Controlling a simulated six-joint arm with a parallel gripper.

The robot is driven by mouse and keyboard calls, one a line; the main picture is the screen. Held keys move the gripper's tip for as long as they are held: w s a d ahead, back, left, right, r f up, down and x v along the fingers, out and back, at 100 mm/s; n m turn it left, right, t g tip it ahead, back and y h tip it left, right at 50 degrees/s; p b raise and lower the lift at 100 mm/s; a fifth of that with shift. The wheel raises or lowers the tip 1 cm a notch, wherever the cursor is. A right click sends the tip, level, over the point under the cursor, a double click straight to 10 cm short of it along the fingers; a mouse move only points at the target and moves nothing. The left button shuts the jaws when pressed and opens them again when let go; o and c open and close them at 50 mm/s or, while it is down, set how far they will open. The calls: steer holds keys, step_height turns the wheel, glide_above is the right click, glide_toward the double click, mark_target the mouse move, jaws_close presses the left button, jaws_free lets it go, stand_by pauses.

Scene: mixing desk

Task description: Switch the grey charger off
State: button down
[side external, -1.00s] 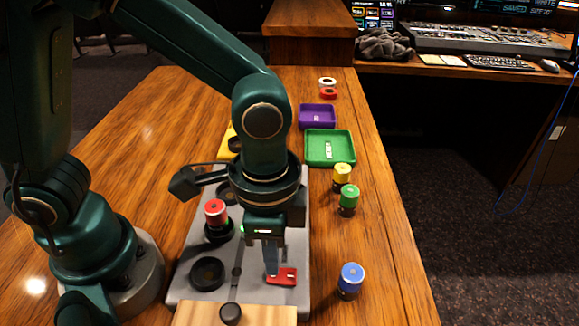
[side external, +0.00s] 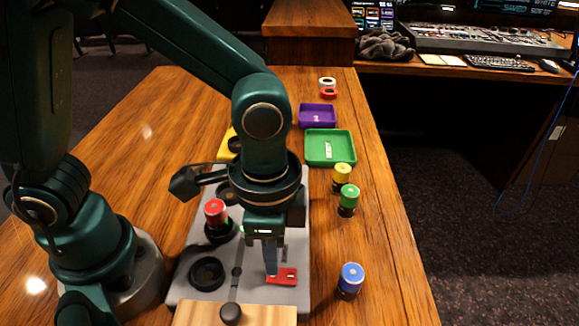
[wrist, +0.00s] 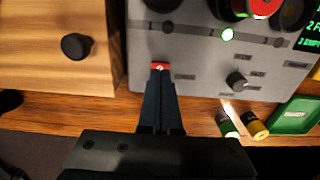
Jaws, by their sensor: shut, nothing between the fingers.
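The grey charger (side external: 185,292) is a flat panel on the desk, with round black bays and a red battery (side external: 216,212) standing in one. Its red switch (side external: 288,277) is at the front right of the panel. My gripper (side external: 271,270) points down with its fingers shut and empty, tips at the left part of the switch. In the wrist view the fingertips (wrist: 160,76) cover part of the red switch (wrist: 160,66), and contact looks likely. The switch's exact tilt is too small to read.
A wooden box (side external: 270,314) with a black knob stands at the panel's front edge. Blue (side external: 350,280), green (side external: 348,200) and yellow (side external: 342,177) batteries stand to the right. Green (side external: 345,160) and purple (side external: 317,122) trays lie behind.

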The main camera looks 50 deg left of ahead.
steer(key=shift+f, duration=0.9)
stand_by(0.6)
steer(key=shift+r, duration=3.55)
